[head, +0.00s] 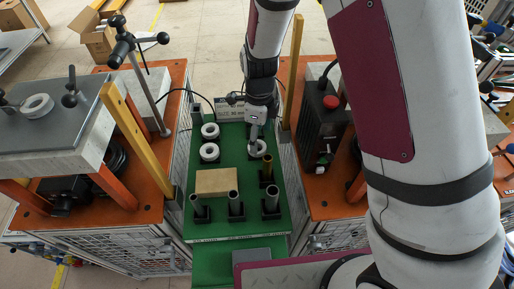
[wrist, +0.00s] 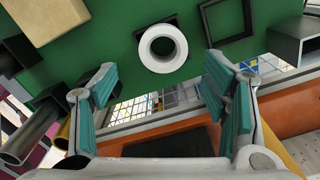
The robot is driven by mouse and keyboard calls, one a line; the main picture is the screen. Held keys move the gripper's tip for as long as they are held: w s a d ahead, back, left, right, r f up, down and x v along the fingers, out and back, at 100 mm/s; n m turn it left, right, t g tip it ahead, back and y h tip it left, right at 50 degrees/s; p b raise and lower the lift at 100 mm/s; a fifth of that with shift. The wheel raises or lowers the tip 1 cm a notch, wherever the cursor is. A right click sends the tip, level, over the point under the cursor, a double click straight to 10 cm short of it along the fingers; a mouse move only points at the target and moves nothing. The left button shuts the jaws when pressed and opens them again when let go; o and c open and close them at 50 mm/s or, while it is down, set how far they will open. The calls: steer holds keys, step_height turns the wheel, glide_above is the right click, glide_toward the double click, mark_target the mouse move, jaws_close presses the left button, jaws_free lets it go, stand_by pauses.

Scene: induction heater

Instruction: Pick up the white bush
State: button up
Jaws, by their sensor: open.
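A white ring-shaped bush (head: 263,150) lies on the right part of the green board (head: 230,172), partly hidden by my gripper (head: 255,135). The wrist view shows a white bush (wrist: 150,48) with its hole facing the camera, beyond my fingertips. My gripper (wrist: 163,85) is open, with teal finger pads to the left and right of the bush and nothing between them. The bush and the fingers appear apart. Two more white bushes, a rear one (head: 210,125) and a front one (head: 209,146), sit on the left of the board.
A tan block (head: 215,181) and several upright dark tubes (head: 235,204) stand on the front of the board. Orange benches (head: 177,160) flank it, with yellow posts (head: 292,75) close by. Another white ring (head: 27,107) lies on the left bench's grey plate.

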mark_target(260, 145)
steer(key=f, duration=0.5)
steer(key=shift+w+d, duration=0.15)
steer(key=shift+d, duration=0.05)
steer(key=shift+c, duration=0.3)
steer(key=c, duration=1.3)
